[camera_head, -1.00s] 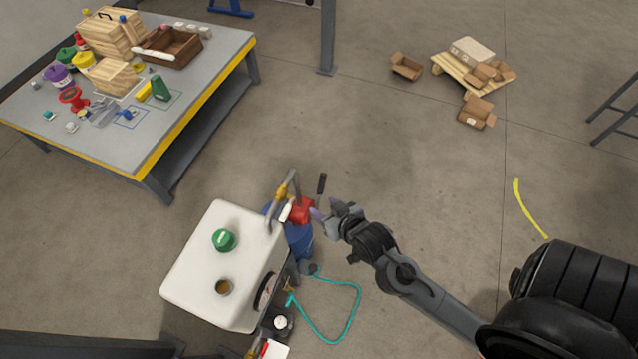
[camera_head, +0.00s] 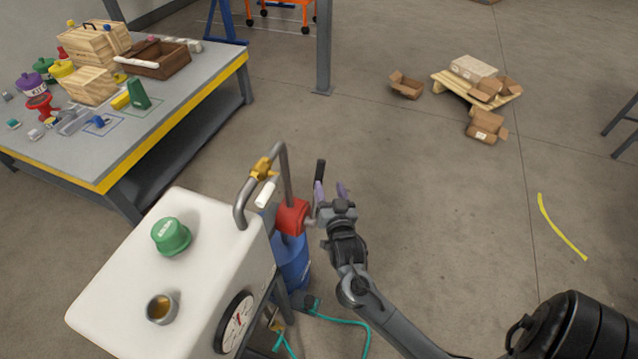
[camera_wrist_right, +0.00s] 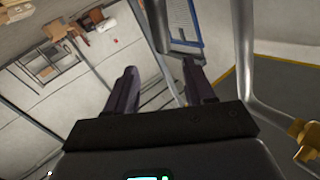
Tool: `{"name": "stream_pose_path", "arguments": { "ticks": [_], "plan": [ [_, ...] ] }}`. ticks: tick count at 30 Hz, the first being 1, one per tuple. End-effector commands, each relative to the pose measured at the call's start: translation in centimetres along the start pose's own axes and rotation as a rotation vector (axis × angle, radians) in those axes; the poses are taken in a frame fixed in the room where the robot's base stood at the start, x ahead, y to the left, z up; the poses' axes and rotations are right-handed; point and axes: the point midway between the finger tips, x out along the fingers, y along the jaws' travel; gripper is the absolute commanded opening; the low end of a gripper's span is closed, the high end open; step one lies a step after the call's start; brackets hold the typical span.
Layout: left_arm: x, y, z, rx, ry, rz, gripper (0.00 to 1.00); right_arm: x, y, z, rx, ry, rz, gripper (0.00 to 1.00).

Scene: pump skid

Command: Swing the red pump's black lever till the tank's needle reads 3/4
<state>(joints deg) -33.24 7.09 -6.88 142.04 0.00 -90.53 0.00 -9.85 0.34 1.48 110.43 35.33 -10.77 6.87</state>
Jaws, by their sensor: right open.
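The red pump (camera_head: 292,217) sits on a blue barrel (camera_head: 292,262) beside the white tank (camera_head: 110,300). Its black lever (camera_head: 320,169) stands up on the pump's right side. My right gripper (camera_head: 331,190) is open, its two purple-grey fingers pointing up close by the lever; I cannot tell whether they touch it. The wrist view shows the spread fingers (camera_wrist_right: 160,88) too. The tank's round white dial (camera_head: 238,322) with a red needle faces right, seen at a steep angle; its exact reading is not legible. My left gripper is out of view.
A bent metal pipe (camera_head: 286,165) with a brass valve (camera_head: 263,168) rises beside the pump. A green cap (camera_head: 170,236) and an open port (camera_head: 161,309) top the tank. A teal hose (camera_head: 345,322) lies below.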

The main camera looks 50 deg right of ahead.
Motion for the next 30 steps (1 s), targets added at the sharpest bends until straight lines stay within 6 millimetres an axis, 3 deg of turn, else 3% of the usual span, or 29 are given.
{"name": "stream_pose_path", "arguments": {
  "ticks": [1,6,14,30],
  "plan": [
    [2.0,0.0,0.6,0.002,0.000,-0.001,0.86,0.3,0.1,1.5,0.009,0.009,-0.001,0.54],
    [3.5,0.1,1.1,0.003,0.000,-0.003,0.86,0.9,-0.2,2.1,0.024,0.025,-0.005,0.54],
    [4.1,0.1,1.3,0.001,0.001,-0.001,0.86,2.7,-0.4,2.0,0.029,0.033,-0.009,0.54],
    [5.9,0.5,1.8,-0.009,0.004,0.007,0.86,10.6,-0.4,1.8,0.028,0.032,-0.008,0.54]
  ]
}}
